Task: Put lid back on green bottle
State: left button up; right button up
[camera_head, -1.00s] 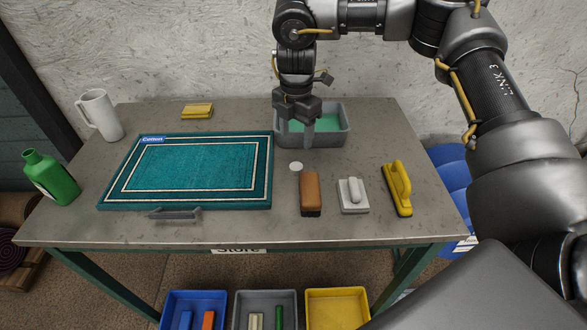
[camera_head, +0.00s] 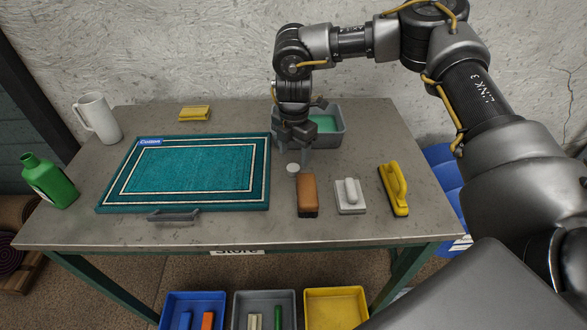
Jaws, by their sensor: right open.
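The green bottle (camera_head: 50,183) stands at the left end of the table, its neck bare on top. A small white lid (camera_head: 293,169) lies on the table, between the rug and the brown brush. My right gripper (camera_head: 292,153) points down just behind and above the lid, in front of the grey basin. Its fingers are apart and empty. Whether they touch the lid cannot be told. My left gripper is not in view.
The teal rug tray (camera_head: 269,190) fills the middle. A grey basin (camera_head: 338,136) stands behind my gripper. A white jug (camera_head: 98,117) and yellow sponge (camera_head: 195,113) are at the back.

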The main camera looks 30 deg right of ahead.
aim_at(293, 167)
notch_tip(293, 167, down, 5)
jog(key=shift+w+p, duration=0.15)
jog(key=shift+p, duration=0.4)
jog(key=c, duration=1)
